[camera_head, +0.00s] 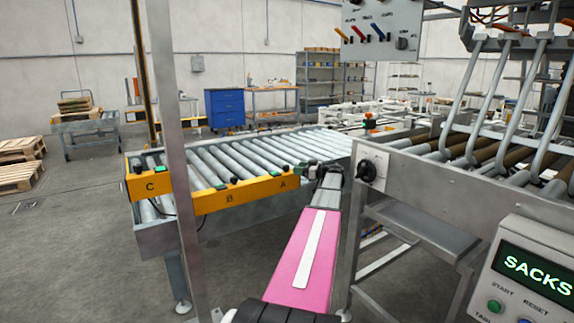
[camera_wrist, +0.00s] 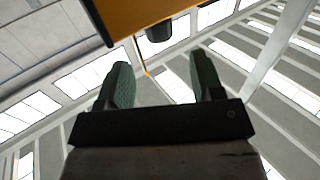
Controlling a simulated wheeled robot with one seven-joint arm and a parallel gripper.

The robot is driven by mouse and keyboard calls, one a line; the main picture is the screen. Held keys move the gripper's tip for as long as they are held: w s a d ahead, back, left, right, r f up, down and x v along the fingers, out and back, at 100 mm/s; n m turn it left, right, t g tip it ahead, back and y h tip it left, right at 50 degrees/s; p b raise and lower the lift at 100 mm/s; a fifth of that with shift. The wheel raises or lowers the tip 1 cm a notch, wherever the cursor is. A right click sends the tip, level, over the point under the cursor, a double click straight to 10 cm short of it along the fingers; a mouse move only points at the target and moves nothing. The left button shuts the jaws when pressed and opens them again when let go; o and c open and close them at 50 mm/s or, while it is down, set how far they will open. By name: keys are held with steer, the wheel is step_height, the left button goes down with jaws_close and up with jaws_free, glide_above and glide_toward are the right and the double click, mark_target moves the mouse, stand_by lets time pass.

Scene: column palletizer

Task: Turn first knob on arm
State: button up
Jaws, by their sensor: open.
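An orange bar (camera_head: 215,197) marked C, B and A runs along the near edge of the roller conveyor. Black knobs and green buttons sit along its top; one black knob (camera_head: 285,168) is near the letter A. My gripper (camera_head: 308,172) is at the right end of the bar, beside A; its fingers are small and dark there. In the wrist view my gripper (camera_wrist: 161,75) is open and empty, with two green ridged fingers apart. A black knob (camera_wrist: 158,32) projects from the orange bar (camera_wrist: 125,18), ahead of the gap between the fingers. Which lettered knob it is, I cannot tell.
A metal frame with another black knob (camera_head: 367,170) stands close right of my arm. A hanging panel with coloured levers (camera_head: 378,31) is above. A SACKS control box (camera_head: 530,265) is at lower right. A grey post (camera_head: 172,150) stands left. Open floor lies left.

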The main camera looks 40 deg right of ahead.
mark_target(286, 166)
steer(key=x, duration=0.7)
steer(key=shift+w+a, duration=0.1)
steer(key=shift+w, duration=0.1)
steer(key=c, duration=0.9)
